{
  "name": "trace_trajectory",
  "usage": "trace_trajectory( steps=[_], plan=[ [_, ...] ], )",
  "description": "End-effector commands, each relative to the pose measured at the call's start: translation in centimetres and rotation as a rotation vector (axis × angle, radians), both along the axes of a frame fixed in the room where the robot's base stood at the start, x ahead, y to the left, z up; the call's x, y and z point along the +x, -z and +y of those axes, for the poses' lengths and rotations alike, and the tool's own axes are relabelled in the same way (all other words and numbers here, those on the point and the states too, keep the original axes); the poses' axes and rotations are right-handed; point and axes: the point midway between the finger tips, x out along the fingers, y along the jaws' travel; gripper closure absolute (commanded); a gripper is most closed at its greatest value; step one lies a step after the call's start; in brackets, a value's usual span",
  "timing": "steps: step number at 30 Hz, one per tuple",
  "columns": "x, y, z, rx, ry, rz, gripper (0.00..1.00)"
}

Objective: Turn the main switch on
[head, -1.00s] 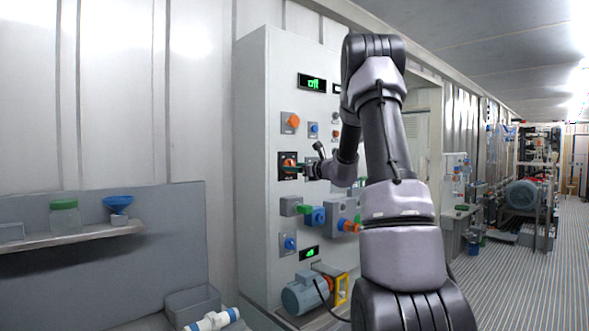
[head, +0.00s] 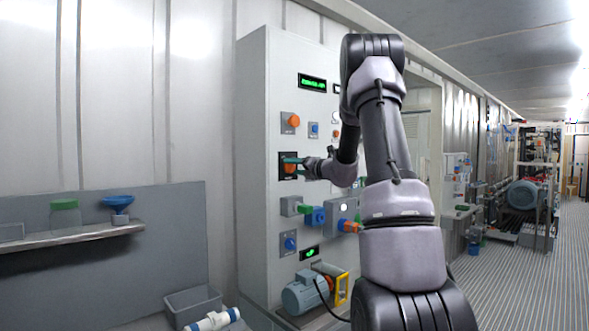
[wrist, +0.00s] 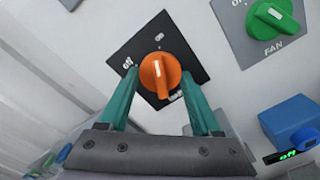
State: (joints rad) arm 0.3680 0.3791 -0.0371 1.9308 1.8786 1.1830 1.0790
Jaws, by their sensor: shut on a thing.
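The main switch is an orange knob (wrist: 160,75) on a black square plate (wrist: 185,62), also visible on the tall cabinet in the head view (head: 289,169). My gripper (wrist: 162,95) is shut on the knob, with one teal finger on each side. The white line on the knob points roughly toward the upper label on the plate, which seems to read "on". The plate looks tilted in the wrist view. In the head view my gripper (head: 293,165) reaches the plate from the right, and its fingers partly cover the knob. The cabinet's top display (head: 312,82) shows a line of green text.
A green FAN knob (wrist: 272,17) and a blue block (wrist: 292,122) are close beside the switch. Another orange knob (head: 293,121) is above it. A pump (head: 304,294) stands at the cabinet's foot. A shelf (head: 80,239) is at left; the aisle at right is open.

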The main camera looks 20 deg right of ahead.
Motion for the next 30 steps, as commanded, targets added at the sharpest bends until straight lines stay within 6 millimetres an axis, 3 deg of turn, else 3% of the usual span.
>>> trace_trajectory(
  steps=[12,29,30],
  plan=[
    [-0.05,0.14,-0.05,0.181,0.001,0.069,0.9],
    [-0.06,0.16,-0.07,0.21,0.001,0.079,0.9],
    [-0.06,0.16,-0.07,0.21,0.001,0.079,0.23]
  ],
)
